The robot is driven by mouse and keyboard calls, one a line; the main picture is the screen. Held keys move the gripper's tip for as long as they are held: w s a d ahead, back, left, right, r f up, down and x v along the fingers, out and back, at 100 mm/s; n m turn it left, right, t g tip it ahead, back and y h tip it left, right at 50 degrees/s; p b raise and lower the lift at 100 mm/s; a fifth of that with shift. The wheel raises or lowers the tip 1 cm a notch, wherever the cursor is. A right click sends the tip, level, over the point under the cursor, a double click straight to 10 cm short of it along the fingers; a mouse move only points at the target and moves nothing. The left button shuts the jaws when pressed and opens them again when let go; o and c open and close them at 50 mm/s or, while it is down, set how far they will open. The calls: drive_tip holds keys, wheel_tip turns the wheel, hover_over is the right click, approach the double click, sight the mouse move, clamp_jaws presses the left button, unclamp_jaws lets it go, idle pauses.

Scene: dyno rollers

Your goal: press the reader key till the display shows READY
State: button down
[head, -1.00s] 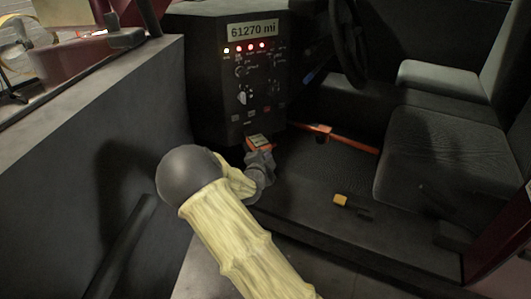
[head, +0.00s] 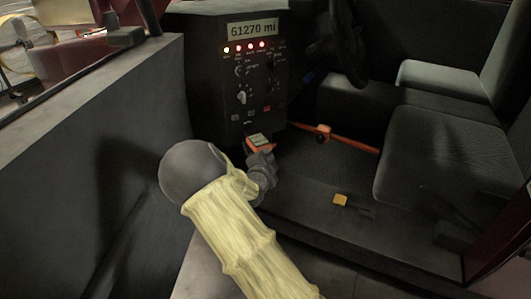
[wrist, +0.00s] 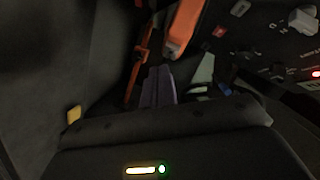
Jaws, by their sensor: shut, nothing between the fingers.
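The reader is a small orange handheld unit with a pale screen (head: 257,140), below the dark dash panel in the head view. Its screen text is too small to read and I cannot make out its key. In the wrist view an orange casing, apparently the reader (wrist: 182,27), is at the top, just beyond my fingertips. My gripper (head: 264,153) is at the reader's lower right edge in the head view. Its fingers (wrist: 158,84) are shut together and empty in the wrist view. I cannot tell whether they touch the reader.
The dash panel (head: 242,82) has a display (head: 252,29) reading "61270 mi", red lights and knobs. An orange bar (head: 352,142) crosses the floor behind. A yellow block (head: 340,200) lies right of my arm. Seats (head: 445,150) fill the right; a dark panel (head: 80,150) borders the left.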

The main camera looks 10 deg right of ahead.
drive_tip(key=shift+s+d+b, duration=0.2)
drive_tip(key=shift+s+d, duration=0.1)
drive_tip(key=shift+s, duration=0.5)
drive_tip(key=shift+s+d+b, duration=0.25)
drive_tip(key=shift+s, duration=0.5)
drive_tip(key=shift+s+d+b, duration=0.2)
drive_tip(key=shift+s+d, duration=0.1)
drive_tip(key=shift+s, duration=0.5)
drive_tip(key=s+r+n+g+y+p, duration=0.25)
drive_tip(key=s+n+g, duration=0.45)
drive_tip(key=s, duration=0.7)
drive_tip(key=s+r+n+g+y+p, duration=0.2)
drive_tip(key=s+r+n+g+y, duration=0.15)
drive_tip(key=s+n, duration=0.85)
wheel_tip(320, 180, up, 37)
drive_tip(key=s+m+p, duration=0.1)
drive_tip(key=m+p, duration=0.1)
drive_tip(key=p, duration=3.5)
drive_tip(key=shift+d+g+y, duration=0.15)
drive_tip(key=shift+g+y, duration=0.15)
drive_tip(key=shift+g, duration=0.15)
drive_tip(key=shift+s, duration=0.1)
